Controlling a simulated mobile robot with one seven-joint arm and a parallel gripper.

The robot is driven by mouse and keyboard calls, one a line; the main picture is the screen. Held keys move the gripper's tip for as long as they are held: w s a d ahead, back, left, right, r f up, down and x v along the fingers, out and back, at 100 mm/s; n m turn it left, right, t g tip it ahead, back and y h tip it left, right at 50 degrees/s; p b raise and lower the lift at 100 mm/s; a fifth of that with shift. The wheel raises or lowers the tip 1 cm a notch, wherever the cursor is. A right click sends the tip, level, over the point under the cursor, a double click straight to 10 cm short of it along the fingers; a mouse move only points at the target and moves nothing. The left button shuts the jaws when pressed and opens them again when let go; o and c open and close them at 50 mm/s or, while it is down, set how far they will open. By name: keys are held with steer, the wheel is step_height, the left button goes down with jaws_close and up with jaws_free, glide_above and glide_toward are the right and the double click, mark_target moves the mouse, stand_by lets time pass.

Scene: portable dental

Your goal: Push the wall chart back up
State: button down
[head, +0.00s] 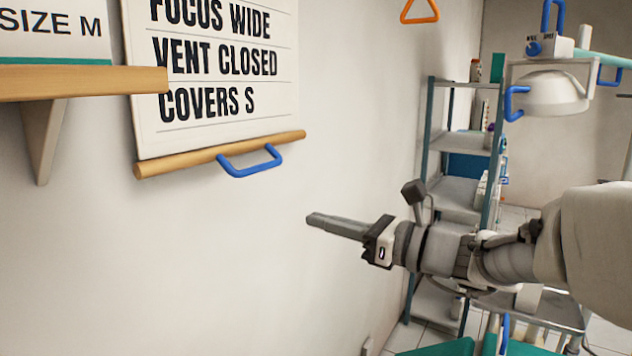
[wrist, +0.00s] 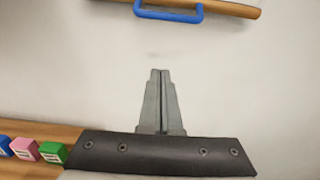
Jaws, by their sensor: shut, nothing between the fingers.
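The wall chart (head: 220,75) hangs on the wall at the upper left in the head view, with black text reading "FOCUS WIDE", "VENT CLOSED" and "COVERS S". A wooden bar (head: 190,157) runs along its bottom edge. A blue handle (head: 249,167) is fixed to that bar. In the wrist view the bar (wrist: 232,7) and the blue handle (wrist: 168,15) show at the top, beyond the fingertips. My gripper (head: 312,220) is shut and empty, to the right of and below the handle in the head view, apart from it. Its closed fingers (wrist: 160,75) point toward the wall.
A wooden shelf (head: 90,83) with a "SIZE M" box (head: 52,35) juts out left of the chart. In the wrist view, pink (wrist: 24,149) and green (wrist: 53,154) blocks sit at lower left. A metal rack (head: 455,180) stands behind my arm. The wall below the chart is bare.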

steer(key=w+a+r+p, duration=0.2)
steer(key=w+a+r, duration=0.2)
steer(key=a, duration=0.5)
steer(key=shift+w+r, duration=0.3)
steer(key=shift+w, duration=0.75)
